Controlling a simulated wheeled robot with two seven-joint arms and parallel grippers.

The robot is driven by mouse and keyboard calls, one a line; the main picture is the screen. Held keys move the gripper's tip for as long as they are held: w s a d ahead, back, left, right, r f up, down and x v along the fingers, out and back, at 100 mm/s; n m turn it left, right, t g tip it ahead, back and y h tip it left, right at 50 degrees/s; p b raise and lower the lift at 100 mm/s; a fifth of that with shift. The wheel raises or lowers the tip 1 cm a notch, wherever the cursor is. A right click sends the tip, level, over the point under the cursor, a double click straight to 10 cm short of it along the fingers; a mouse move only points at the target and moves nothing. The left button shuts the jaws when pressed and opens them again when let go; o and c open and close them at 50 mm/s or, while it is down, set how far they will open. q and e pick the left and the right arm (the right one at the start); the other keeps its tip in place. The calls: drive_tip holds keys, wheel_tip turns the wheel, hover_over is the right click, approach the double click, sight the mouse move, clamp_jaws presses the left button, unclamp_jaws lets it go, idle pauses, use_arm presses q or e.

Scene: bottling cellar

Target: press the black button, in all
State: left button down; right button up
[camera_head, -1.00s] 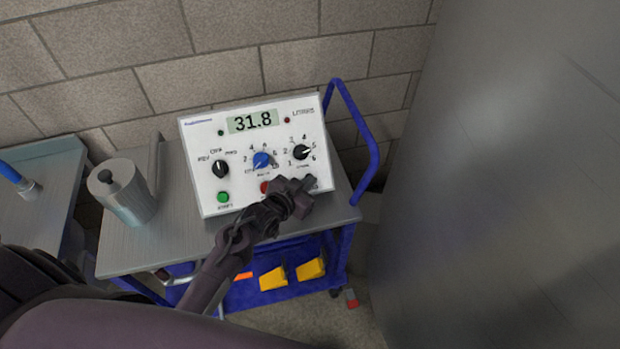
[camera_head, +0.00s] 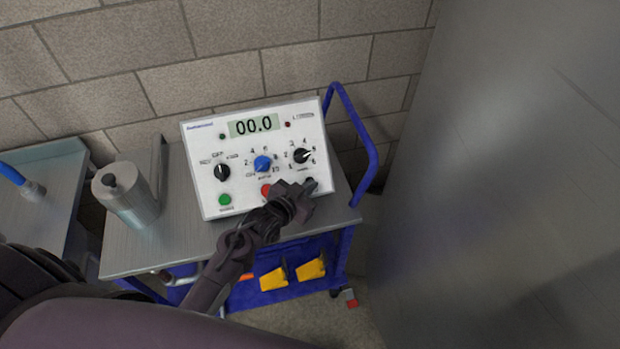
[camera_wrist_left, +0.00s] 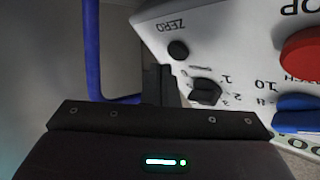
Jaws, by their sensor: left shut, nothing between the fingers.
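The white control panel (camera_head: 225,150) leans on a cart top, and its display (camera_head: 254,125) reads 00.0. The round black button (camera_wrist_left: 178,50), beside the word ZERO, shows in the left wrist view. In the head view it is at the panel's lower right, largely hidden by my gripper. My left gripper (camera_head: 306,187) is shut and empty, its tips close to the button. In the wrist view the shut fingers (camera_wrist_left: 160,74) end just beside the button; I cannot tell whether they touch it. My right gripper is not in view.
A green button (camera_head: 225,200), a red button (camera_head: 266,190), a blue knob (camera_head: 262,163) and two black knobs are on the panel. A metal jug (camera_head: 126,195) stands left of it. A blue cart handle (camera_head: 371,150) rises at right, and a large grey tank (camera_head: 500,180) stands beyond.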

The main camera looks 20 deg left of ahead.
use_arm(q)
drive_tip(key=s+d+r+p, duration=0.1)
drive_tip(key=p, duration=0.1)
drive_tip(key=s+d+r+p, duration=0.1)
drive_tip(key=s+r+p, duration=0.1)
drive_tip(key=shift+d+r+p, duration=0.1)
drive_tip(key=shift+r+p, duration=0.05)
drive_tip(key=shift+p, duration=0.2)
idle(0.3)
idle(0.7)
